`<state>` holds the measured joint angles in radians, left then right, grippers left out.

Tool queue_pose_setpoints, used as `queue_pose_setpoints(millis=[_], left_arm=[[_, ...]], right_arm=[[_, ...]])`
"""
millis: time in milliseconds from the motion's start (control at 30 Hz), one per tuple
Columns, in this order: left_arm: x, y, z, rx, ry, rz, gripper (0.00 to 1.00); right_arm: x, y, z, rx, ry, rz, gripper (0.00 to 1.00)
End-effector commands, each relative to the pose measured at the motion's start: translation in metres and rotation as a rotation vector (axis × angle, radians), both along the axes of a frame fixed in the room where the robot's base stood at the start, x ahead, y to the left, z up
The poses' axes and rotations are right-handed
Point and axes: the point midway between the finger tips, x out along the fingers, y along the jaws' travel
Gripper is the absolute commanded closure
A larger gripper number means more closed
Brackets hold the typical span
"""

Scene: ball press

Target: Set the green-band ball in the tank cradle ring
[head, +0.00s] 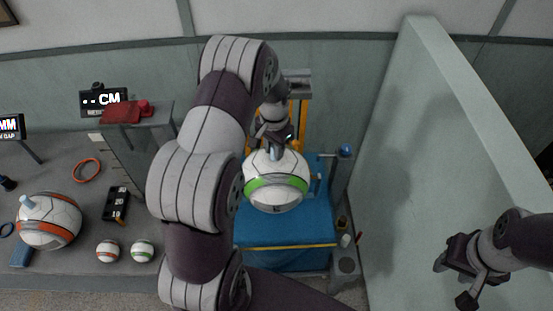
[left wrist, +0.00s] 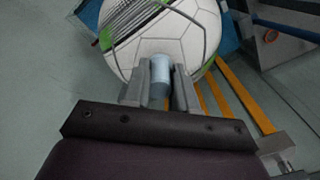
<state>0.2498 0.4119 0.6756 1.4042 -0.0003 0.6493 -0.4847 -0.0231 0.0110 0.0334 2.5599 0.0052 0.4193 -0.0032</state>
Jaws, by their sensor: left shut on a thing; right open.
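The green-band ball (head: 276,194) is large and white with a green stripe. It is over the blue tank (head: 285,232) in the head view, and the cradle ring under it is hidden. My left gripper (head: 277,146) is at the ball's far upper side. In the left wrist view, the fingers (left wrist: 160,88) are shut on the ball's light blue peg, and the ball (left wrist: 165,35) fills the top. I cannot tell whether the ball touches the tank. My right gripper (head: 464,275) is open and empty at the lower right, apart from the tank.
An orange-band ball (head: 48,221) with a peg sits at the far left. Two small balls, orange-banded (head: 108,250) and green-banded (head: 143,250), lie by a black block (head: 116,204). An orange ring (head: 87,170) lies behind.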

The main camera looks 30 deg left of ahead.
Motion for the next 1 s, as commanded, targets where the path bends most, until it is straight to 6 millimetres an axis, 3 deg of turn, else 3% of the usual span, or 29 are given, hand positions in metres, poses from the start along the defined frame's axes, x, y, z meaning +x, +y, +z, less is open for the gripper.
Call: queue_pose_setpoints(millis=[33, 200, 367, 600, 1000], left_arm=[[0.009, 0.004, -0.012, 0.001, -0.003, 0.001, 1.0], [0.029, 0.011, -0.021, 0.001, -0.002, 0.001, 1.0], [0.035, 0.014, -0.023, 0.001, -0.002, 0.001, 1.0], [0.035, 0.013, -0.063, 0.0, 0.0, 0.001, 1.0], [0.035, 0.013, -0.066, 0.001, -0.002, 0.0, 1.0]], right_arm=[[0.0, 0.0, -0.013, 0.0, 0.0, 0.0, 0.57], [0.0, 0.0, -0.023, 0.0, 0.0, 0.0, 0.57], [0.0, 0.0, -0.026, 0.0, 0.0, 0.0, 0.57], [0.0, 0.0, -0.057, 0.0, 0.0, 0.0, 0.57], [0.0, 0.0, -0.057, 0.0, 0.0, 0.0, 0.57]])
